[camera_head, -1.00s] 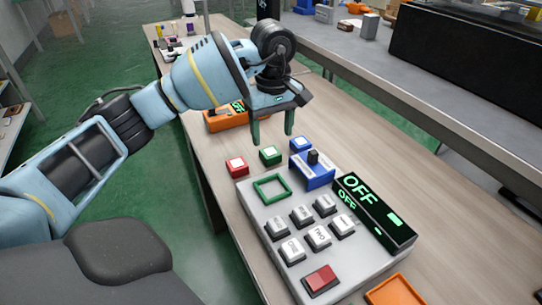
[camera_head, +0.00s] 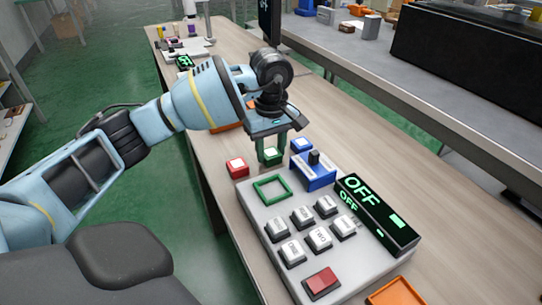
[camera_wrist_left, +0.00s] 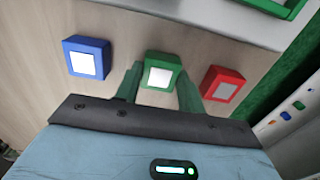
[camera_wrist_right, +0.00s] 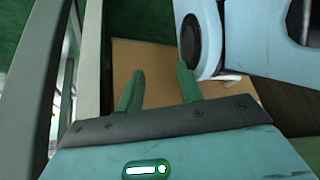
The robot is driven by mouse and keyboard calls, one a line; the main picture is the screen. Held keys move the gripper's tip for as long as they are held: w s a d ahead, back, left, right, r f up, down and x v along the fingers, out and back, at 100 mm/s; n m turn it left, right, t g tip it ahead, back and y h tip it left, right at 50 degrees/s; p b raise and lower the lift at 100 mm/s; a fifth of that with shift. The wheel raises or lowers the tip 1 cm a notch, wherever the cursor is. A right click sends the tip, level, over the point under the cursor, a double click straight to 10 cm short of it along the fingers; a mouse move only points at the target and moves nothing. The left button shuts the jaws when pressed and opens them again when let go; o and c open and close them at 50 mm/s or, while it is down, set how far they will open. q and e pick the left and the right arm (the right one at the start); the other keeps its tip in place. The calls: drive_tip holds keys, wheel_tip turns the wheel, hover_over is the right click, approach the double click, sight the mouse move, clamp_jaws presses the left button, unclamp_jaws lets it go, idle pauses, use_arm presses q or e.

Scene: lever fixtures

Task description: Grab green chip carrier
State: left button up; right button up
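The green chip carrier (camera_head: 273,156) is a small green block with a white square on top. It stands on the table between the red carrier (camera_head: 237,167) and the blue carrier (camera_head: 301,146). My left gripper (camera_head: 271,150) is over it, fingers pointing down. In the left wrist view the green carrier (camera_wrist_left: 160,72) lies between the tips of my left gripper (camera_wrist_left: 158,82), which is open; I cannot tell whether the fingers touch it. My right gripper (camera_wrist_right: 158,85) shows only in its own wrist view, open and empty, away from the carriers.
A grey console (camera_head: 257,208) with a green square frame (camera_head: 272,189), several keys and a red switch (camera_head: 321,282) stands just in front. A black display (camera_head: 376,214) reading OFF is on its right. A blue lever fixture (camera_head: 316,172) is close to the right of the carriers.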

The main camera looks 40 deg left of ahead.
sight(270, 153)
use_arm(q)
drive_tip(key=c, duration=0.4)
drive_tip(key=shift+c, duration=0.2)
drive_tip(key=shift+r, duration=0.9)
drive_tip(key=shift+s+r+p, duration=0.2)
drive_tip(key=shift+r+p, duration=0.15)
drive_tip(key=shift+r, duration=0.7)
drive_tip(key=s, duration=0.5)
drive_tip(key=s+a, duration=0.1)
drive_tip(key=s, duration=0.4)
drive_tip(key=s+a+r, duration=0.1)
drive_tip(key=s, duration=0.4)
drive_tip(key=shift+s+r, duration=0.1)
drive_tip(key=shift+s, duration=0.15)
